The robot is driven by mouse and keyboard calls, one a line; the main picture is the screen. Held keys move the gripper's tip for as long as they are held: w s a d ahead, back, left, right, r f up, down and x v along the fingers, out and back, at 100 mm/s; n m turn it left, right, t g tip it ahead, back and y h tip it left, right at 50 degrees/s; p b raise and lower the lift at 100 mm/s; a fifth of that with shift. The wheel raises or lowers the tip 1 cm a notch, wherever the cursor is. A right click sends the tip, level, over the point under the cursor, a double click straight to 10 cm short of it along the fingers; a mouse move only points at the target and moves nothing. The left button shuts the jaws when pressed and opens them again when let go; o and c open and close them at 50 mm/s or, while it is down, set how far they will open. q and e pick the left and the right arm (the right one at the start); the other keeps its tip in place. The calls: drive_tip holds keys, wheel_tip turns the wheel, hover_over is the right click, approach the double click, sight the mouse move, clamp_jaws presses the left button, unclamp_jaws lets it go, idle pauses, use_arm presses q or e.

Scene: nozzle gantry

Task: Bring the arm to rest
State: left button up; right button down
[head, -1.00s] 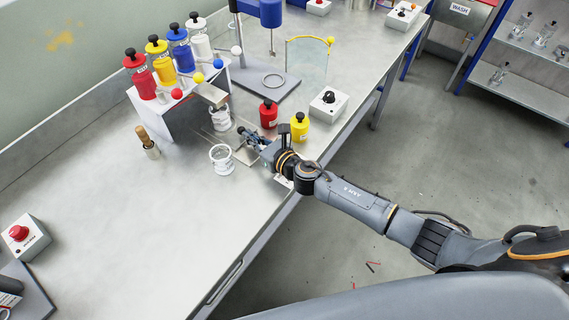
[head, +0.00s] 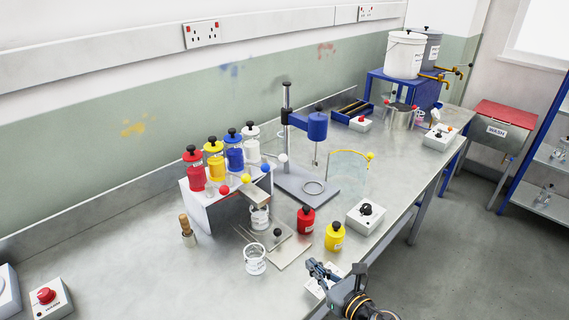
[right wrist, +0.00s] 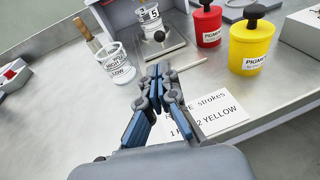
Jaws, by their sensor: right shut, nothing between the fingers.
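My right gripper (head: 322,272) shows at the lower middle of the head view, over the front edge of the bench. In the right wrist view its fingers (right wrist: 160,72) are shut together with nothing between them. Below them a white card (right wrist: 207,115) with writing, including "strokes" and "2 YELLOW", lies on the bench, partly hidden by the fingers. A labelled clear beaker (head: 255,259) stands apart from the gripper, to its left. My left gripper is not in view.
A red pigment jar (head: 306,220) and a yellow one (head: 335,236) stand behind the gripper. A white control box (head: 367,215) is to their right. A nozzle rack (head: 208,205) holds several coloured bottles. A blue stand (head: 308,125) is behind. Floor is clear at right.

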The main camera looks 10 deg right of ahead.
drive_tip(key=shift+r+m+h, duration=0.15)
drive_tip(key=shift+m+h, duration=0.15)
drive_tip(key=shift+m, duration=0.3)
drive_tip(key=m+h, duration=0.1)
drive_tip(key=m, duration=0.2)
drive_tip(key=s+m+h, duration=0.1)
drive_tip(key=m, duration=0.2)
drive_tip(key=d+r+m+t+h, duration=0.1)
drive_tip(key=m, duration=0.1)
drive_tip(key=shift+s+d+r+m, duration=0.1)
drive_tip(key=shift+s+m, duration=0.25)
drive_tip(key=shift+m, duration=0.05)
drive_tip(key=s+d+f+m+g+h, duration=0.25)
drive_tip(key=s+m+g, duration=0.35)
drive_tip(key=s+m, duration=0.8)
drive_tip(key=s+d+f+m+g+h, duration=0.1)
drive_tip(key=s+d+f+m+g, duration=0.4)
drive_tip(key=s+m, duration=0.9)
wheel_tip(320, 180, down, 23)
drive_tip(key=w+a+m+g, duration=0.1)
drive_tip(key=a+g, duration=0.1)
drive_tip(key=s+d+f, duration=0.1)
drive_tip(key=s+f, duration=0.7)
drive_tip(key=s+d+f+g, duration=0.1)
drive_tip(key=s+d+f, duration=0.1)
drive_tip(key=s+f, duration=0.7)
drive_tip(key=shift+d+f, duration=0.25)
